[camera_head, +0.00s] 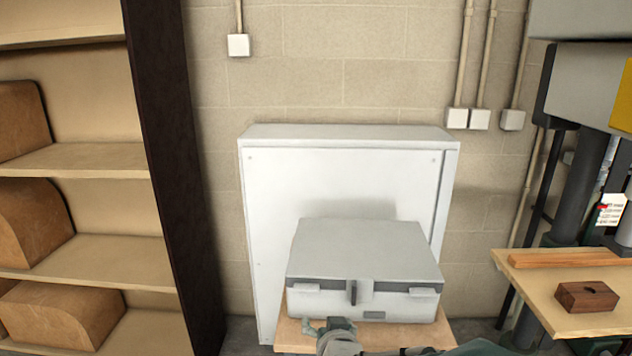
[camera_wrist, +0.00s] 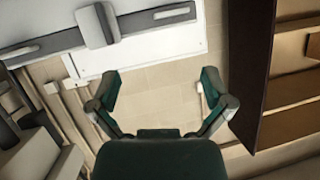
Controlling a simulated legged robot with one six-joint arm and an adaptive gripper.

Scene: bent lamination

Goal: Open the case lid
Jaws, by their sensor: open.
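A grey case (camera_head: 365,270) rests on a light wooden stand (camera_head: 290,335) in front of the wall. Its lid (camera_head: 358,245) is shut. A dark band runs along the front seam, with a dark upright piece and a pale block near the middle and a pale latch tab (camera_head: 305,287) towards each side. My gripper (camera_head: 327,324) is low at the case's front left, below the left tab; contact cannot be told. In the wrist view, my gripper (camera_wrist: 162,95) is open with nothing between its fingers. There the case's pale block (camera_wrist: 97,25) shows inverted at the upper left, beyond the fingers.
A white cabinet (camera_head: 260,200) stands right behind the case. A shelf unit (camera_head: 75,160) with brown rounded goods is on the left. A workbench (camera_head: 540,290) with a wooden block (camera_head: 587,297) and a machine is on the right. The space above the lid is clear.

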